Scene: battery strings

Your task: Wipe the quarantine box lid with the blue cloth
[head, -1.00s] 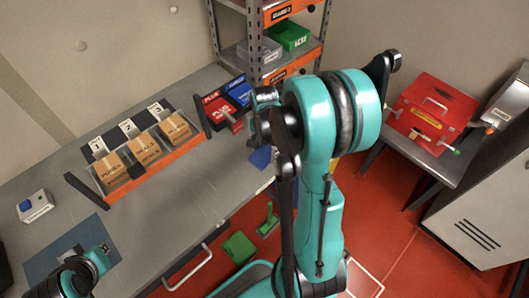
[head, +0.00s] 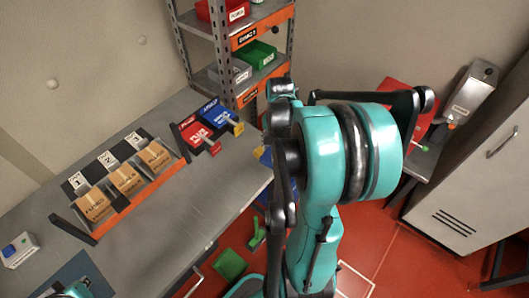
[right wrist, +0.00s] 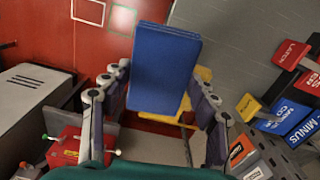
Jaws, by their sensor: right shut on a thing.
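A blue cloth (right wrist: 165,65), which looks like a flat rectangle, is between the fingers of my right gripper (right wrist: 160,112) in the right wrist view, and the gripper is shut on it. The red quarantine box (head: 394,87) stands on a grey stand at the right in the head view. My right arm hides most of it, lid included. A red box with a green and a white knob (right wrist: 68,147) also shows at lower left in the right wrist view, apart from the cloth. My left gripper (head: 70,290) is cut off by the bottom edge of the head view; its fingers are unclear.
The grey workbench (head: 175,215) bears a carton rack (head: 128,203), red and blue bins (head: 197,135) and a small switch box (head: 20,250). A shelf unit (head: 228,90) stands behind. A grey cabinet (head: 470,190) is at right. Green items (head: 230,264) lie near the bench on the red floor.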

